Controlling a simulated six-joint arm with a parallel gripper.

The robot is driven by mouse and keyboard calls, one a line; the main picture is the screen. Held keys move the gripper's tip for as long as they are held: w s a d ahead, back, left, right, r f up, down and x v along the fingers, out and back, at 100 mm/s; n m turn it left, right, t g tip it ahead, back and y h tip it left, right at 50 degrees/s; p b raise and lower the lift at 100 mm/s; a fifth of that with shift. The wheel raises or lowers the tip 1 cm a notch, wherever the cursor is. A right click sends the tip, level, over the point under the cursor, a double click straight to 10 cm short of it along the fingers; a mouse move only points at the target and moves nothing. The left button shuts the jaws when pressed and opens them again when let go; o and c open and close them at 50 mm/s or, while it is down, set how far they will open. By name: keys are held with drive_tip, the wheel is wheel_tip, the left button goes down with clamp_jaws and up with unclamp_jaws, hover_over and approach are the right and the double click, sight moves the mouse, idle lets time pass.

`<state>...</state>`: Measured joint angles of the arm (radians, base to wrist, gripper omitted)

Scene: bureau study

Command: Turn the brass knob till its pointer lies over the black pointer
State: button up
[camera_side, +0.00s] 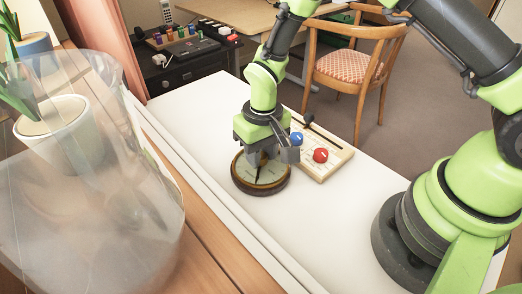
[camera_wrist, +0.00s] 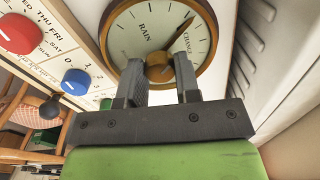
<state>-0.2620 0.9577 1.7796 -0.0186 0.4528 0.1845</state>
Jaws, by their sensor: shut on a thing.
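The round barometer (camera_side: 240,178) lies face up on the white table, with a dark wooden rim and pale dial. In the wrist view the dial (camera_wrist: 143,22) shows the words RAIN and CHANGE. The black pointer (camera_wrist: 182,28) runs from the centre towards the upper right, beside CHANGE. The brass knob (camera_wrist: 158,72) is at the dial's centre, between the fingers of my gripper (camera_wrist: 160,76). My gripper is shut on it; in the side view my gripper (camera_side: 268,155) points down over the dial. I cannot make out the brass knob's own pointer; the fingers cover part of the dial.
A calendar board with a red knob (camera_side: 320,155) and a blue knob (camera_side: 296,139) lies close beside the barometer. A clear vessel (camera_side: 150,190) and a potted plant (camera_side: 65,140) stand at the left. White table (camera_side: 200,105) is free behind the barometer.

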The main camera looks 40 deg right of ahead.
drive_tip(key=o, duration=0.9)
drive_tip(key=r, duration=1)
drive_tip(key=shift+d, duration=0.2)
wheel_tip(320, 180, up, 12)
drive_tip(key=m+t+y, duration=0.1)
drive_tip(key=t, duration=0.2)
hover_over(263, 154)
drive_tip(key=s+d, duration=0.3)
drive_tip(key=s, duration=0.2)
drive_tip(key=s+d+r+t, duration=0.1)
drive_tip(key=s, duration=0.3)
drive_tip(key=s+d+r+m+t, duration=0.1)
drive_tip(key=s+r, duration=0.1)
drive_tip(key=s, duration=0.2)
drive_tip(key=s+d+r+t, duration=0.1)
drive_tip(key=s+r+t, duration=0.1)
drive_tip(key=s, duration=0.2)
drive_tip(key=shift+s+r+m+y, duration=0.15)
drive_tip(key=shift+r+m+y, duration=0.1)
drive_tip(key=shift+m+y, duration=0.05)
